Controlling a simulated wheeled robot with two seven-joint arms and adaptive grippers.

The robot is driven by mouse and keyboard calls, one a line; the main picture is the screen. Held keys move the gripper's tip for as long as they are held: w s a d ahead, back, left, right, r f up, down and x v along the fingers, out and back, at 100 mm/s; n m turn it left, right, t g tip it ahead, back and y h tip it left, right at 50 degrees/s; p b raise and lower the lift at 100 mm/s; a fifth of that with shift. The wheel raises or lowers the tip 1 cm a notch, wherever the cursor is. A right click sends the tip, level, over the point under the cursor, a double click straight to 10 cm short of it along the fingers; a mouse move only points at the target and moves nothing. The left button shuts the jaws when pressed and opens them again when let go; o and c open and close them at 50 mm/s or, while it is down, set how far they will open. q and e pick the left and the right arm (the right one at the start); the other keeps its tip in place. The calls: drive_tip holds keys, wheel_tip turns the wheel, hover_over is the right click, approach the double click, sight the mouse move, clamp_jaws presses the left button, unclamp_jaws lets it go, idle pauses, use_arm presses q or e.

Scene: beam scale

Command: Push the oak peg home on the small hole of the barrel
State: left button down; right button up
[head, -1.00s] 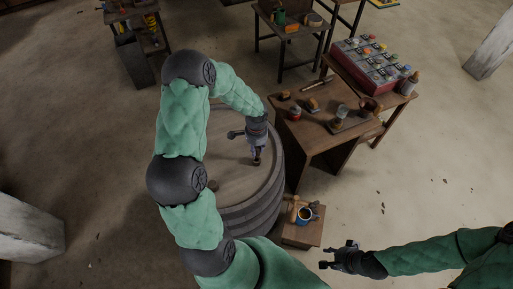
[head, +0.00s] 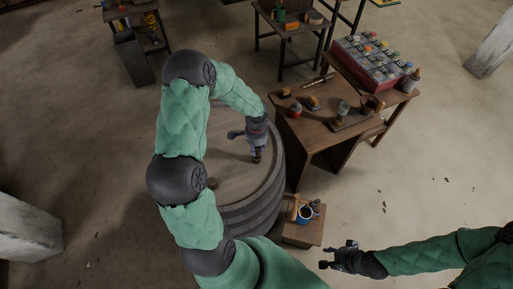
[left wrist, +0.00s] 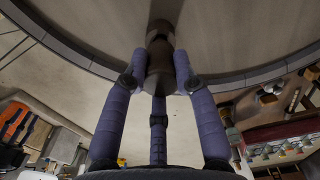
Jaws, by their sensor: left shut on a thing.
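The barrel (head: 228,174) stands upright left of centre in the head view, its wooden top partly hidden by my left arm. My left gripper (head: 257,156) is over the right part of the barrel top. In the left wrist view its fingers (left wrist: 159,80) are shut around the brown peg (left wrist: 160,58). The peg's far end points at the barrel top (left wrist: 225,30), with a dark shadow beside it. I cannot tell how deep the peg sits, and the small hole is hidden. My right gripper (head: 338,256) is empty, apart from the barrel, with its fingers spread.
A small dark brown round thing (head: 212,184) is on the barrel top beside my left arm. A low stool (head: 303,233) with a blue-and-white mug (head: 305,214) stands close right of the barrel. A wooden workbench (head: 312,132) with several tools stands behind it.

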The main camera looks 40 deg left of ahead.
use_arm(q)
drive_tip(key=shift+f+b, duration=0.9)
drive_tip(key=shift+f, duration=0.1)
drive_tip(key=c, duration=0.9)
unclamp_jaws()
drive_tip(key=shift+r, duration=0.1)
wheel_tip(320, 180, up, 12)
drive_tip(key=shift+f, duration=0.1)
